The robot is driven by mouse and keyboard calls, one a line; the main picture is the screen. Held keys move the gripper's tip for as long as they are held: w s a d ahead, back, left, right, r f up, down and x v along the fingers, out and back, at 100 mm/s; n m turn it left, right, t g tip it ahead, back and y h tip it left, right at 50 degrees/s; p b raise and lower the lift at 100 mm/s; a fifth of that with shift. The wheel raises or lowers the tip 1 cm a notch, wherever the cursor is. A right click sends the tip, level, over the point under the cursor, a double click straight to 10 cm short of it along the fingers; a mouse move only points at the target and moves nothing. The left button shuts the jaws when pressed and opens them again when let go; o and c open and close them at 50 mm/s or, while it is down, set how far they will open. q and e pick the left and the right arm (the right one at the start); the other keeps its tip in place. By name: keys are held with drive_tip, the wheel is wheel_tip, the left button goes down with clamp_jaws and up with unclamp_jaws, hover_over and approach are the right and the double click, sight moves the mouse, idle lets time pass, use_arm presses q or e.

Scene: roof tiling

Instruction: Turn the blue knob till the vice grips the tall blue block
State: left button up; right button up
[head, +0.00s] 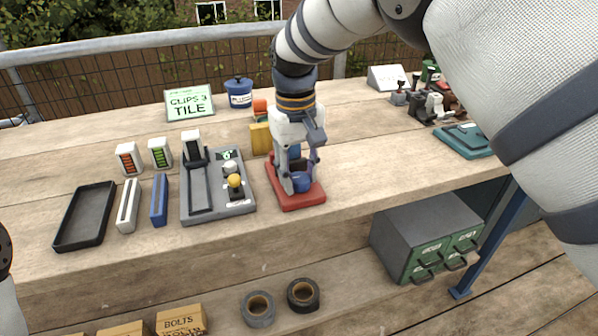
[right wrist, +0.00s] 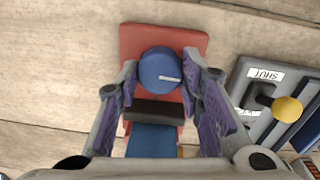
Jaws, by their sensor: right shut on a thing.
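The vice has a red base (head: 287,202) on the workbench, with a round blue knob (head: 302,183) at its near end. My right gripper (head: 301,186) points down over it, shut on the blue knob. In the right wrist view the knob (right wrist: 158,70) sits between my fingertips, a white mark on its top. A dark jaw (right wrist: 155,111) lies beside the tall blue block (right wrist: 152,142), partly hidden by my gripper. I cannot tell whether the jaw touches the block. My left gripper is out of view.
A grey fixture (head: 242,209) with a yellow knob (head: 235,181) stands left of the vice. A black tray (head: 84,216) and several small blocks lie further left. A teal case (head: 464,140) lies at the right.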

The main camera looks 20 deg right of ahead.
sight(296, 178)
drive_tip(key=shift+m, duration=0.9)
drive_tip(key=shift+f, duration=0.1)
drive_tip(key=o, duration=0.9)
wheel_tip(296, 178, up, 12)
drive_tip(key=shift+a, duration=0.25)
